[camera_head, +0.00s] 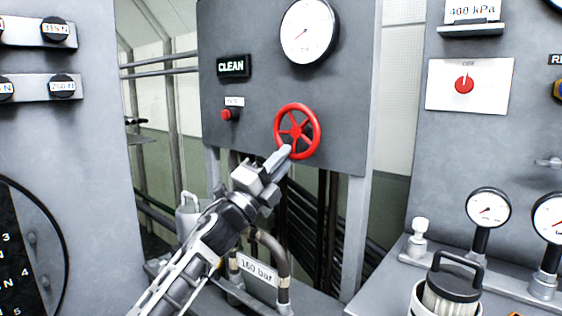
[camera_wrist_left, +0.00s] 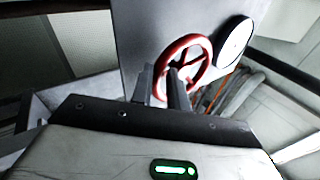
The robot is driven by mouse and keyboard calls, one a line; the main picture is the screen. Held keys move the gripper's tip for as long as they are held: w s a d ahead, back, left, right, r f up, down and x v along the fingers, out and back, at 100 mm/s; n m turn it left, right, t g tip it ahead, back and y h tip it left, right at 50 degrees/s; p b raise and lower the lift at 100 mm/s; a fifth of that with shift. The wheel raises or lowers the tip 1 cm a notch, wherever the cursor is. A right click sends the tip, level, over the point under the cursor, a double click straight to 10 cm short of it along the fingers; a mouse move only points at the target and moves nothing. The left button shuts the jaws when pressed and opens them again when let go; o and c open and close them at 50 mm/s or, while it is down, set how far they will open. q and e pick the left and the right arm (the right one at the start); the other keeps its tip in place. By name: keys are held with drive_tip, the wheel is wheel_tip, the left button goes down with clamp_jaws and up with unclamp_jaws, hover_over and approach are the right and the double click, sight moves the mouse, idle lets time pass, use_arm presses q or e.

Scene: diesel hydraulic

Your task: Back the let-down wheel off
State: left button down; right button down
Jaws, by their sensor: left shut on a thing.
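The let-down wheel is a red spoked handwheel (camera_head: 297,131) on the grey panel in the head view. It also shows in the left wrist view (camera_wrist_left: 187,62), ahead of the jaws. My left gripper (camera_head: 284,153) comes up from below and is shut on the lower left part of the wheel's rim. In the left wrist view the two fingers (camera_wrist_left: 161,85) stand on either side of the rim and partly hide it. My right gripper is in neither view.
A round white gauge (camera_head: 309,31) sits above the wheel. A CLEAN sign (camera_head: 233,66) and a red button (camera_head: 227,114) are to its left. Pipes with a 160 Bar label (camera_head: 258,270) run below my arm. A bench with small gauges (camera_head: 488,208) and a handled canister (camera_head: 447,286) stands at right.

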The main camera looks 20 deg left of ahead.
use_arm(q)
drive_tip(key=c, duration=1.4)
unclamp_jaws()
drive_tip(key=shift+d+r, duration=0.1)
drive_tip(key=shift+r, duration=0.05)
drive_tip(key=shift+o, duration=0.2)
drive_tip(key=s+a+f, duration=0.1)
drive_tip(key=s+a, duration=0.2)
drive_tip(key=s, duration=0.3)
drive_tip(key=s+a+b, duration=0.1)
drive_tip(key=s+a, duration=0.2)
drive_tip(key=s, duration=0.4)
drive_tip(key=shift+a+f, duration=0.25)
drive_tip(key=shift+f, duration=0.1)
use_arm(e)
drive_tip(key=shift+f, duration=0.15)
